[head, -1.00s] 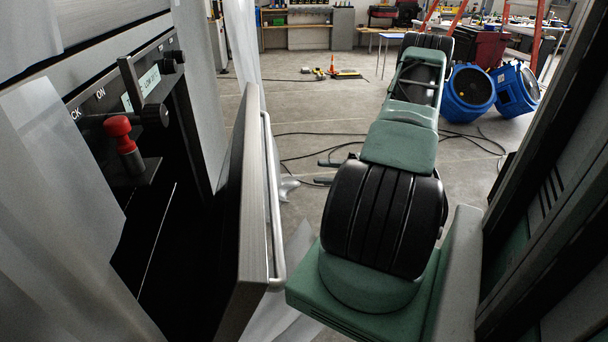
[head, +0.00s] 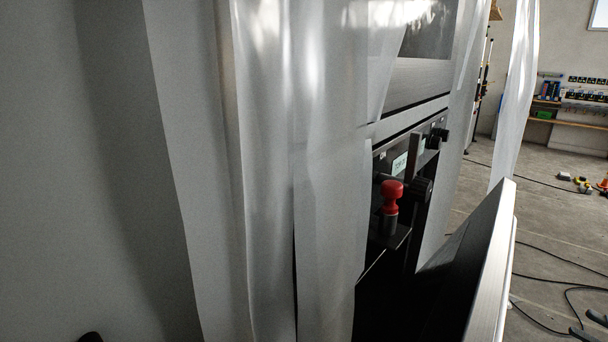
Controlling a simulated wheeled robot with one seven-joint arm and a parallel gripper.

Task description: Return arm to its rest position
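My gripper is not in the head view, and I cannot see whether it is open or shut. My arm is out of clear view; a small dark shape shows at the bottom left edge, and I cannot tell what it is. A dark control panel (head: 433,148) with black knobs and a red-topped handle (head: 391,195) is near the middle right. A grey metal door (head: 490,265) stands open at the lower right.
Translucent plastic sheets (head: 265,170) hang close by on the left and centre. Another sheet (head: 515,95) hangs farther right. Cables (head: 560,290) lie on the concrete floor (head: 560,225), with small yellow and orange items beyond. A wall shelf (head: 570,121) is at the back right.

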